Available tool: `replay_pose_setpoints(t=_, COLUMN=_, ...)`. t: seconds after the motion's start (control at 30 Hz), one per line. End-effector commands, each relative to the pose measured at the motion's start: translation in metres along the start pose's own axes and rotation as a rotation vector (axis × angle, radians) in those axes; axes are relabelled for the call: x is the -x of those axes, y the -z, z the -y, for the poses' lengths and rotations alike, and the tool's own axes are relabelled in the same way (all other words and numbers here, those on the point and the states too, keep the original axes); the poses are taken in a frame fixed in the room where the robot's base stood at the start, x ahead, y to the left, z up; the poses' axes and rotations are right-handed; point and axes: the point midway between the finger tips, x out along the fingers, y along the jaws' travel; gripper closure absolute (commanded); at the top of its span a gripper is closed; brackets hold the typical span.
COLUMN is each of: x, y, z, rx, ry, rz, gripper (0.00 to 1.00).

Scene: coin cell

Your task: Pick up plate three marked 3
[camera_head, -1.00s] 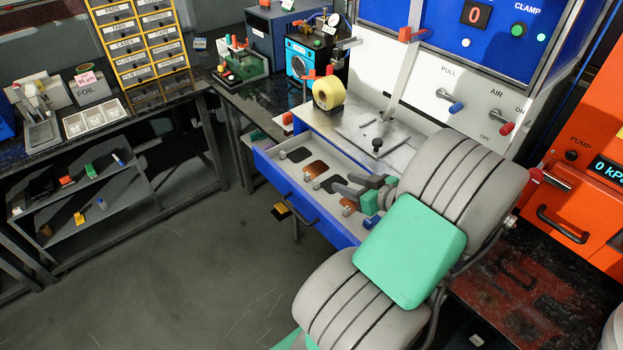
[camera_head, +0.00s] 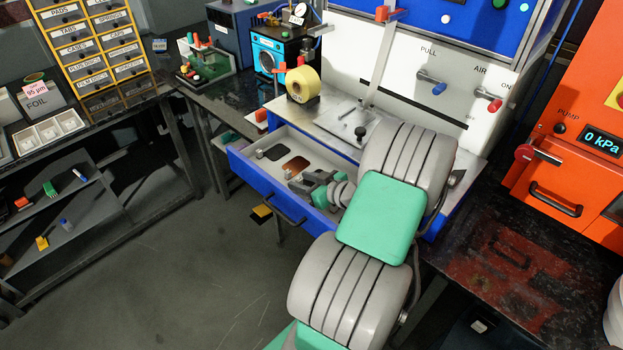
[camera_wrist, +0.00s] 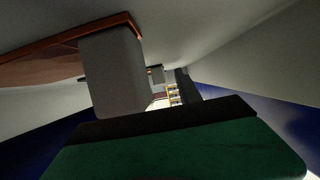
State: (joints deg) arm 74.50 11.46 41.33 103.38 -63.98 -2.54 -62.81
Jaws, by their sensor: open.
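The open drawer (camera_head: 240,158) holds flat plates with small metal blocks beside them. A black plate (camera_head: 277,154) and a copper-brown plate (camera_head: 295,165) show clear of my gripper. No number is legible, so I cannot tell which is plate three. My gripper (camera_head: 306,184) is open, low over the drawer to the right of the brown plate, and hides the plates beyond. The wrist view shows a copper-brown plate edge (camera_wrist: 70,45) at upper left, close to a grey block (camera_wrist: 112,75). I cannot tell whether the fingers touch anything.
The drawer's blue front and handle (camera_head: 283,212) face the open floor. Behind stands the metal worktop with a tape roll (camera_head: 303,84) and a black knob (camera_head: 360,132). An orange pump cabinet (camera_head: 575,140) and a dark bench (camera_head: 500,250) stand at right.

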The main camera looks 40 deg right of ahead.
Motion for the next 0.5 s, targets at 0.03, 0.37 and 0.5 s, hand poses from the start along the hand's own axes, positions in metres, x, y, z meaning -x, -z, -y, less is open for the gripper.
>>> replay_pose_setpoints(t=0.03, x=-0.0009, y=0.0001, z=-0.0006, rx=0.0, ry=-0.001, rz=0.0, gripper=0.59)
replay_pose_setpoints(t=0.37, x=0.0003, y=-0.0004, z=-0.0018, rx=-0.001, ry=-0.004, rz=0.0, gripper=0.74)
replay_pose_setpoints(t=0.5, x=0.0006, y=-0.0004, z=-0.002, rx=-0.001, ry=-0.004, rz=0.0, gripper=0.85)
